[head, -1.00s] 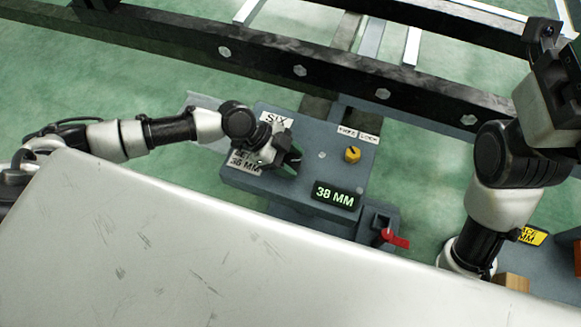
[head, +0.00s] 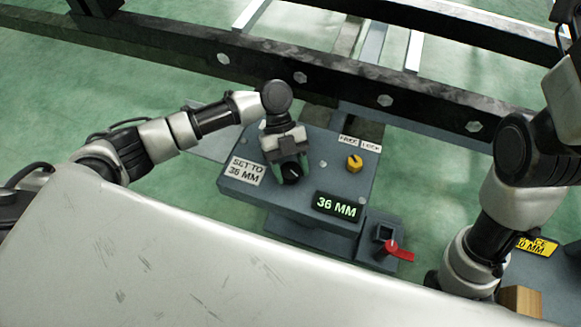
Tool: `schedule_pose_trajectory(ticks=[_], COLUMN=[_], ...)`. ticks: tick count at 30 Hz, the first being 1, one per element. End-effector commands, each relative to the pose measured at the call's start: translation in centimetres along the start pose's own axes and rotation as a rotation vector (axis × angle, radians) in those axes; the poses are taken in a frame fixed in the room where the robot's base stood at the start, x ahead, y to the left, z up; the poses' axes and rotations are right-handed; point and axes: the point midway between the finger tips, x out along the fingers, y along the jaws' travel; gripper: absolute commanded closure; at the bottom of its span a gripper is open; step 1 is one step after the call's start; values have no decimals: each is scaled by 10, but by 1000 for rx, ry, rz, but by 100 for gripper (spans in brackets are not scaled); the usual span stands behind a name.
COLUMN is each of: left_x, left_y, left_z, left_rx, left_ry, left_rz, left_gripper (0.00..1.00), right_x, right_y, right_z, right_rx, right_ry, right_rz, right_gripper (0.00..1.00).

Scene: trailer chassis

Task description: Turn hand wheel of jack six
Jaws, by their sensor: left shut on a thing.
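The jack six unit is a blue-grey box (head: 330,235) below the black chassis rail. My left gripper (head: 289,168) reaches down onto it from above and is shut on the black hand wheel (head: 291,174). The fingers and wrist cover part of the wheel. The green-lit display (head: 338,206) reads 36 MM. A label (head: 242,171) on the box says SET TO 36 MM. The SIX label is hidden behind my left wrist. My right arm stands at the right, and its gripper is out of view.
A yellow knob (head: 354,163) sits by the FREE and LOCK labels (head: 360,143). A red lever (head: 398,251) sticks out at the box's front right. A wooden block (head: 521,301) and a yellow sign (head: 537,245) are at lower right. A pale panel (head: 180,260) fills the foreground.

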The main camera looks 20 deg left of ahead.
Motion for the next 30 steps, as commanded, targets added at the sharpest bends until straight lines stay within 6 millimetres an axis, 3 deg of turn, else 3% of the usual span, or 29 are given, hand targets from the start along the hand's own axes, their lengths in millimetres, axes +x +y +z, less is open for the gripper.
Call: schedule_pose_trajectory(ticks=[12, 30], left_x=[2, 2], left_y=[0, 1], left_z=[-1, 0], left_rx=[175, 213], left_ry=[2, 4], left_rz=[176, 216], left_gripper=[73, 73], right_x=[0, 0], right_y=[0, 0], right_z=[0, 0], right_rx=[0, 0], right_ry=[1, 2], right_rz=[0, -1], right_gripper=[39, 39])
